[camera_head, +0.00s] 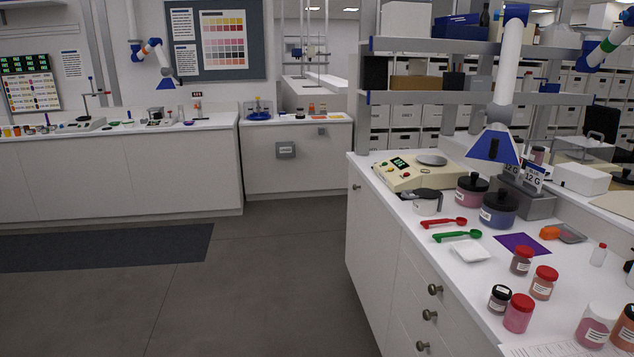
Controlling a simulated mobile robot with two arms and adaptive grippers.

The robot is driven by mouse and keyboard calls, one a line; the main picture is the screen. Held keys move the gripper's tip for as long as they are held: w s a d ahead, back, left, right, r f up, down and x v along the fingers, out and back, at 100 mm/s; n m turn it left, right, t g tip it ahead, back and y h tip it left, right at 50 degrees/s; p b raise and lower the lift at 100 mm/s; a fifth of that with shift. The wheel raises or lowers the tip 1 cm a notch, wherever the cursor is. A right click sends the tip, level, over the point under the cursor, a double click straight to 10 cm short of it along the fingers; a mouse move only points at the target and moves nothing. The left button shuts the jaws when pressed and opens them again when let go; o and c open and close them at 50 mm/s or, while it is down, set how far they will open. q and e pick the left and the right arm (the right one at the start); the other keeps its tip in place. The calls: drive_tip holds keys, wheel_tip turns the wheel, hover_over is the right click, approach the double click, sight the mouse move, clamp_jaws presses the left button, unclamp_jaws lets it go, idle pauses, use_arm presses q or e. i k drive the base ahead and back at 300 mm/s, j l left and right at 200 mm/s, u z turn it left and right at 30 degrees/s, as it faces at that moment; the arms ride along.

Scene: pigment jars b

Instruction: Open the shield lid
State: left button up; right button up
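I cannot tell for sure which thing is the shield lid. A clear, box-like cover (583,148) shows at the right, behind a white box-shaped device (581,178) on the bench; whether it has a lid, and whether that is shut, is too small to tell. A beige balance (413,174) with a green display and a bare round pan stands at the bench's far left end. No shield shows over its pan. Neither of my grippers is in view.
The right bench (478,268) holds several jars, a red scoop (444,222), a green scoop (458,236) and a white dish (470,250). A blue-tipped extraction hood (494,147) hangs low above it. The floor (270,285) at left is open, with a dark mat (105,257).

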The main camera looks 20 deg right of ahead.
sight(584, 141)
drive_tip(key=i+z, duration=0.1)
drive_tip(key=i, duration=0.9)
drive_tip(key=i+j+z, duration=0.1)
drive_tip(key=i, duration=0.9)
